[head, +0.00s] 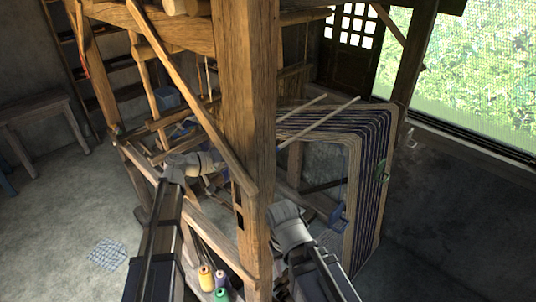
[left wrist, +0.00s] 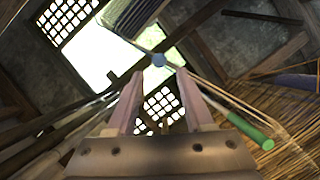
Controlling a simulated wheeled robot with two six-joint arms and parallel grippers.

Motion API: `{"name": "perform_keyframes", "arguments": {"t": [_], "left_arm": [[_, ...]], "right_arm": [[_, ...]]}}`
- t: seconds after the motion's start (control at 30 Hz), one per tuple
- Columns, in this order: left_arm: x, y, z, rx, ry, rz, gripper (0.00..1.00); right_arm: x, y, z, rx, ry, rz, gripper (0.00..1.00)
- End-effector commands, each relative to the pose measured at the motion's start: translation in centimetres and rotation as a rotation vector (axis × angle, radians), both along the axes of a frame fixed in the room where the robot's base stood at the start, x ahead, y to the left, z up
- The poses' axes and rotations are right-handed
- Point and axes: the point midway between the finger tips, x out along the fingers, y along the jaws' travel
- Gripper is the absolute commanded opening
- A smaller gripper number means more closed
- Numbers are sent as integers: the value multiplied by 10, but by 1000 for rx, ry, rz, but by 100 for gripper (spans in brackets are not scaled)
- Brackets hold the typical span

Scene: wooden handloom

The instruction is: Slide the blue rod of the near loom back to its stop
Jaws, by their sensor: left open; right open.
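The near loom is a wooden frame with a thick upright post (head: 247,120) in front of me. In the left wrist view a small round blue end (left wrist: 158,60), which may belong to the blue rod, shows just past and between the fingertips of my left gripper (left wrist: 159,74). The left gripper is open, with nothing clearly between its fingers. In the head view its arm reaches into the loom left of the post, and the fingers are hard to make out. My right gripper (head: 287,211) is open, low and right of the post. The rod's length and stop cannot be made out.
Dark striped warp threads (head: 375,190) hang over the loom's right side. Several thread spools (head: 206,279) stand low by the post. A rod with a green end (left wrist: 250,129) shows in the left wrist view. A wooden bench (head: 35,107) stands at the left; the floor there is mostly clear.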

Motion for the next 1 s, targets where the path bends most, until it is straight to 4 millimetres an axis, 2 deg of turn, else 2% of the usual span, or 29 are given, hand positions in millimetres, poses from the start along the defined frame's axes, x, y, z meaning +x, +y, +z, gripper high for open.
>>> {"name": "perform_keyframes", "arguments": {"t": [0.3, 0.43, 0.6, 0.87, 1.0], "left_arm": [[21, -43, -12, -1, 0, -3, 52], [27, -55, -14, 0, 1, -2, 52], [31, -62, -16, 0, 0, -1, 52], [31, -63, -15, 0, 0, -1, 52], [31, -63, -15, 0, 0, -1, 37]], "right_arm": [[0, 0, -12, 0, 0, 3, 52], [0, 0, -14, -1, 0, 3, 52], [0, 0, -15, -1, 0, 4, 52], [0, 0, -15, -1, 0, 4, 52], [0, 0, -15, -1, 0, 4, 52]]}}
